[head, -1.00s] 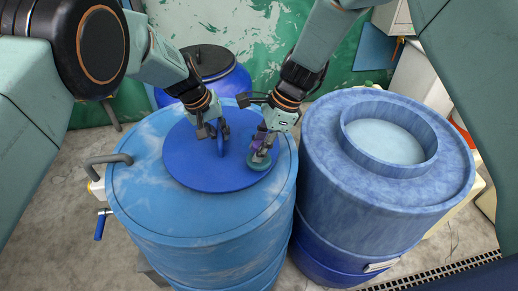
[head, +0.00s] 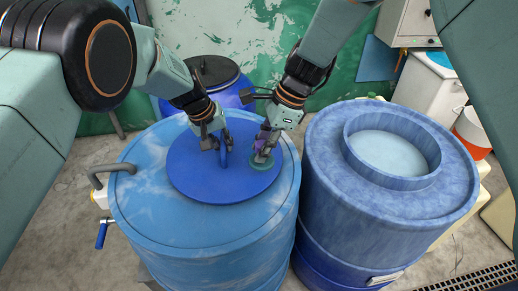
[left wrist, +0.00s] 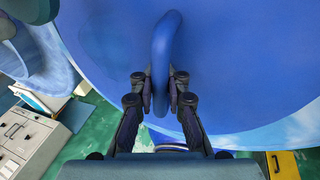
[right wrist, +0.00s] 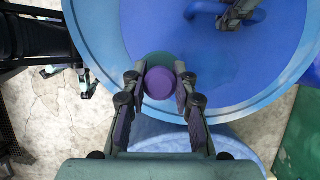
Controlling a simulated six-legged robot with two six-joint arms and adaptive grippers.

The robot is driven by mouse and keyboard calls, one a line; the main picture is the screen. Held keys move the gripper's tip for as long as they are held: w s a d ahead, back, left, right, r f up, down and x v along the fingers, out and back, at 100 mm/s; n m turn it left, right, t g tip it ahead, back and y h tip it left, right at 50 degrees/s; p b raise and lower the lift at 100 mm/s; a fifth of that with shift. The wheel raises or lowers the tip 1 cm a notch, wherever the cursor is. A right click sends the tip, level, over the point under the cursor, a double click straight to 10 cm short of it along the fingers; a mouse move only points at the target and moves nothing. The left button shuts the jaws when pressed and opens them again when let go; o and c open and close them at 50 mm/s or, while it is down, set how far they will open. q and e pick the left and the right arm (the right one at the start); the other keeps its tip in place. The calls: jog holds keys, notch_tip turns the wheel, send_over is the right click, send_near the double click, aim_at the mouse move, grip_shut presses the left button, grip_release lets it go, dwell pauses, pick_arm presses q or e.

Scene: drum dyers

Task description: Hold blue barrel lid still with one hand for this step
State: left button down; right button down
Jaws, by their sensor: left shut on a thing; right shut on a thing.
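The blue barrel lid (head: 212,181) lies flat on the lighter blue barrel (head: 160,215). It carries a raised loop handle (left wrist: 166,60). My left gripper (head: 219,145) is shut on this handle, with a finger on each side of it in the left wrist view (left wrist: 160,88). My right gripper (head: 264,147) is shut on a purple knob (right wrist: 160,83) above a green round pad (head: 262,163). The pad rests at the lid's right edge. The pad's underside is hidden.
A second blue barrel (head: 350,215) with a raised open collar (head: 365,165) stands close on the right. A dark-topped blue drum (head: 232,95) stands behind. A grey bent pipe (head: 95,178) sticks out at the left. A floor grate (head: 475,280) lies front right.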

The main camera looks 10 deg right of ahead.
jog(key=shift+w+a+f, duration=0.1)
jog(key=shift+w+f, duration=1.35)
jog(key=shift+w, duration=0.25)
jog(key=shift+f, duration=1)
jog(key=shift+w+d+r, duration=0.1)
jog(key=shift+w, duration=2)
jog(key=shift+w+d+r, duration=0.1)
jog(key=shift+w, duration=1.95)
jog(key=shift+w+d+f, duration=0.1)
jog(key=shift+w+f, duration=0.05)
jog(key=shift+w, duration=1.25)
jog(key=shift+s, duration=0.1)
jog(key=shift+s+a, duration=0.15)
jog(key=shift+s, duration=2.65)
jog(key=shift+s+a, duration=0.15)
jog(key=shift+s, duration=2.65)
